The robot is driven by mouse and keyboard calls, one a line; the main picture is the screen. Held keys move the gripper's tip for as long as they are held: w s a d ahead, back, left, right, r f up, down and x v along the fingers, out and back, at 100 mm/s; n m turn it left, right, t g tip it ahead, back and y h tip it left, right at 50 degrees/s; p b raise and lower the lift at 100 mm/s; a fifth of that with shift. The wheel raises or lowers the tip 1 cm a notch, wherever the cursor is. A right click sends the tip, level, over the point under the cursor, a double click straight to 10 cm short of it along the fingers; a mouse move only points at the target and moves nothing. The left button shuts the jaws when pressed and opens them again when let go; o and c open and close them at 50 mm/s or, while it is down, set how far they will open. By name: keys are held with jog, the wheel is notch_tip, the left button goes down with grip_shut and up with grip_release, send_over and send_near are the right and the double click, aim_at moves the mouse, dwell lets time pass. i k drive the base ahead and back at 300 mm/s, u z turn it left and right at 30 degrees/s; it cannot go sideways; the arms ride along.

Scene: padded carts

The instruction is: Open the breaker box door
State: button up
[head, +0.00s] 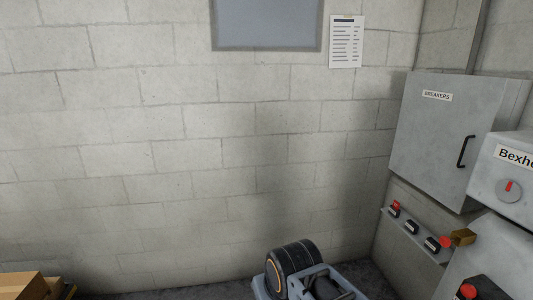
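The grey breaker box (423,140) is mounted on the right-hand wall, with a white "BREAKERS" label (437,96) near the top of its door. A black bar handle (466,151) sits upright near the right edge of the door. The door looks shut, with no gap that I can make out. Part of my own arm shows at the bottom centre, well to the left of and below the box. My gripper is not in view.
Below the box is a ledge with red and black switches (412,227) and a brass-coloured block (463,237). A grey cabinet marked "Bexho" with a red dial (509,190) stands close at right. Cardboard boxes (22,287) are at bottom left. The block wall is bare at centre.

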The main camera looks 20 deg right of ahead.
aim_at(445, 120)
jog(key=z, duration=0.25)
jog(key=i, duration=1.85)
jog(key=z, duration=1.6)
jog(key=i, duration=1.05)
jog(key=z, duration=1.05)
